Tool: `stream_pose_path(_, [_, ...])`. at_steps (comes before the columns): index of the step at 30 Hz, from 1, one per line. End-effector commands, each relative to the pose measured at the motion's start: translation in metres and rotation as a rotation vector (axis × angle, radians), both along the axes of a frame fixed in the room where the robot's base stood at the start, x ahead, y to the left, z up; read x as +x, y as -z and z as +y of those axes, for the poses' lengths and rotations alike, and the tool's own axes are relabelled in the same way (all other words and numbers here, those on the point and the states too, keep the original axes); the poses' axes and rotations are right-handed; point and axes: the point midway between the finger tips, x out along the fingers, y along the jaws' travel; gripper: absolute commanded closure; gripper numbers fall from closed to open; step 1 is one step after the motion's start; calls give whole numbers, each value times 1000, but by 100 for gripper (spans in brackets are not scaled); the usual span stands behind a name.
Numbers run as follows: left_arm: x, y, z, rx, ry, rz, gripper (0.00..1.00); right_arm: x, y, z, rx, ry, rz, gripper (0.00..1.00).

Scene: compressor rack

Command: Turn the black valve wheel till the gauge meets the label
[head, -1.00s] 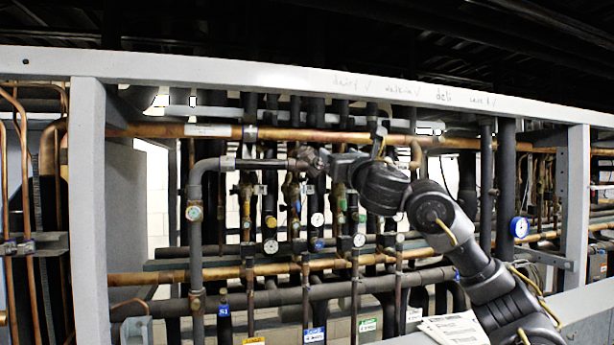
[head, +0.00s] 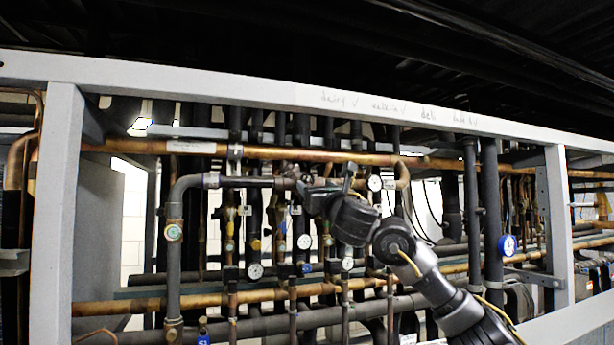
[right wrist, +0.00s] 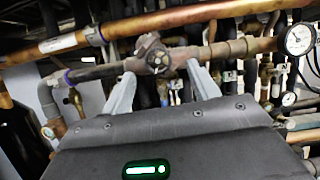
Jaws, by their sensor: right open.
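The dark valve wheel (right wrist: 155,55) sits on a horizontal pipe in the right wrist view. My right gripper (right wrist: 160,73) is open, its two grey fingers on either side of the wheel's lower part; I cannot tell whether they touch it. In the head view my right gripper (head: 308,190) is at this pipe and hides most of the wheel. A round white gauge (right wrist: 299,40) is right of the wheel, and it also shows in the head view (head: 375,183). Its needle is too small to read. I cannot tell which label is meant. My left gripper is not in view.
A copper pipe (head: 270,152) runs just above the wheel, with a white label strip (head: 191,147) at left. Several pipes and small gauges crowd behind and below. A grey frame beam (head: 250,93) crosses above, and a blue gauge (head: 508,245) is at right.

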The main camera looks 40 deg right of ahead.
Motion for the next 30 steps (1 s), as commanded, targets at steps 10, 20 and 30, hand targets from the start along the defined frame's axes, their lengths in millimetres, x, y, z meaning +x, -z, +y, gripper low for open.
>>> stream_pose_path(10, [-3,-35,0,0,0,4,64,51,-25,-15,0,-3,2,40])
stream_pose_path(20, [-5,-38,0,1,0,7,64,61,-26,-18,-2,-2,0,40])
stream_pose_path(30, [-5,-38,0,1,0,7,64,61,-26,-18,-1,-2,-1,69])
